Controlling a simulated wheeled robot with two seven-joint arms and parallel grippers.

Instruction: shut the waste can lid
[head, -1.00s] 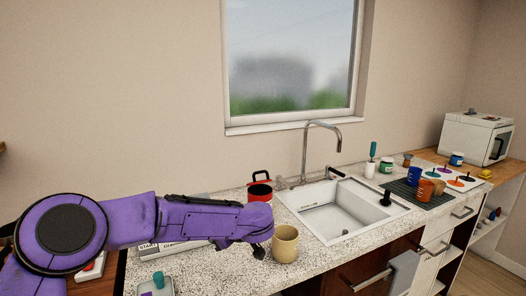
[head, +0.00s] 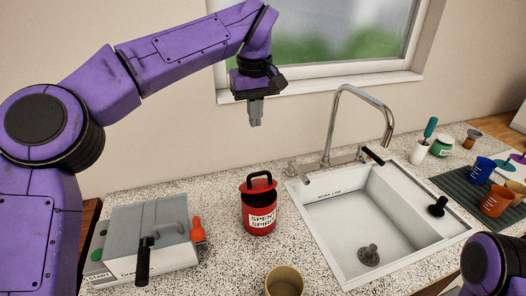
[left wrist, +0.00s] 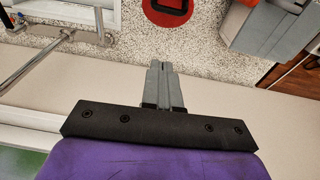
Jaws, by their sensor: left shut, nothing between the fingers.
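The waste can (head: 259,221) is a red can with a white label, standing upright on the counter left of the sink. Its red lid (head: 247,187) has a black loop handle and looks raised at the back, with a dark opening showing below it. In the left wrist view the lid (left wrist: 150,12) is a red disc at the top edge, partly cut off. My left gripper (head: 255,123) is shut and empty, pointing down, well above the can. Its closed fingers (left wrist: 158,66) also show in the left wrist view. My right gripper is out of view.
A grey box device (head: 150,222) with a black-gripped lever stands left of the can, an orange-red bottle (head: 197,229) beside it. A tan cup (head: 284,281) is in front. The sink (head: 350,255) and tall faucet (head: 335,120) are to the right.

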